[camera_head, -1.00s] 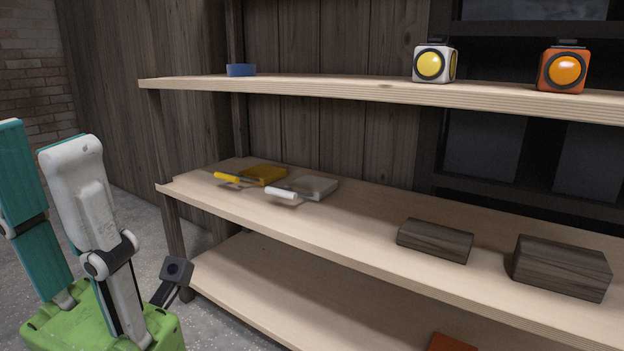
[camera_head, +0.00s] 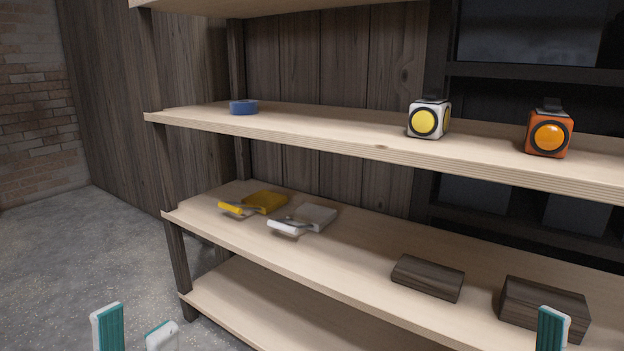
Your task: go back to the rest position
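My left gripper (camera_head: 136,332) is at the bottom left of the head view. Only the tips of its two fingers show, one with a teal pad and one white. They stand apart with nothing between them, pointing up in front of the shelf's lower left. The rest of this gripper is below the picture edge. Of my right gripper, a single teal and white fingertip (camera_head: 551,331) shows at the bottom right, overlapping the view of a dark wooden block. Its other finger is hidden, so its opening cannot be told.
A wooden shelf unit (camera_head: 285,262) fills the middle and right. It bears a blue ring (camera_head: 243,107), a white lamp (camera_head: 428,118), an orange lamp (camera_head: 548,133), yellow (camera_head: 262,201) and white (camera_head: 315,216) trowels, and dark blocks (camera_head: 428,277) (camera_head: 545,305). Floor (camera_head: 75,250) is clear at left.

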